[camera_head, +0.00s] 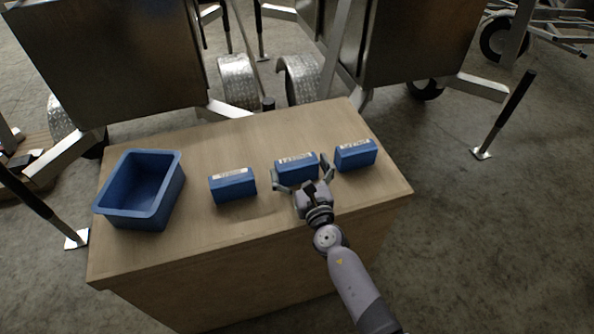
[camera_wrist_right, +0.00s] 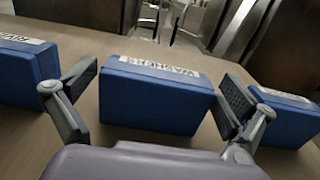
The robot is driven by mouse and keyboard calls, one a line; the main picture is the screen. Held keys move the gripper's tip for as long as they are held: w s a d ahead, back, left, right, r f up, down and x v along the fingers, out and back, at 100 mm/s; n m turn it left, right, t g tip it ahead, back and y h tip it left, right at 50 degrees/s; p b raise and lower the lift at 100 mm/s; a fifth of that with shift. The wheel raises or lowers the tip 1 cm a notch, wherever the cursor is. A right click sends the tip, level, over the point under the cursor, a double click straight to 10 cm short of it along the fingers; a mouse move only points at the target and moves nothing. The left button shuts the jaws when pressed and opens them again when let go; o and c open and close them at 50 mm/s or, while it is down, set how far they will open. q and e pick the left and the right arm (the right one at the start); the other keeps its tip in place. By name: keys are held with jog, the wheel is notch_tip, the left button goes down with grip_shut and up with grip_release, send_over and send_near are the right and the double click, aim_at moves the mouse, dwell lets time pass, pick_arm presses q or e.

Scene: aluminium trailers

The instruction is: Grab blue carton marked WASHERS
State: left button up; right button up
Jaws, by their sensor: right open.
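Three blue cartons with white top labels stand in a row on a wooden table. The middle carton (camera_head: 294,172) has a label that appears to read WASHERS, upside down in the right wrist view (camera_wrist_right: 155,98). My right gripper (camera_head: 300,174) is open in front of it, with one finger towards each end. In the wrist view the carton stands between the open fingers, and no grip on it shows. My left gripper is not in view.
The left carton (camera_head: 232,186) and right carton (camera_head: 356,154) stand close on either side of the middle one. An empty-looking blue bin (camera_head: 112,215) is at the table's left end. Metal trailers (camera_head: 110,60) stand behind the table (camera_head: 270,122).

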jog(key=shift+x, duration=0.8)
jog(key=shift+c, duration=0.4)
jog(key=c, duration=1)
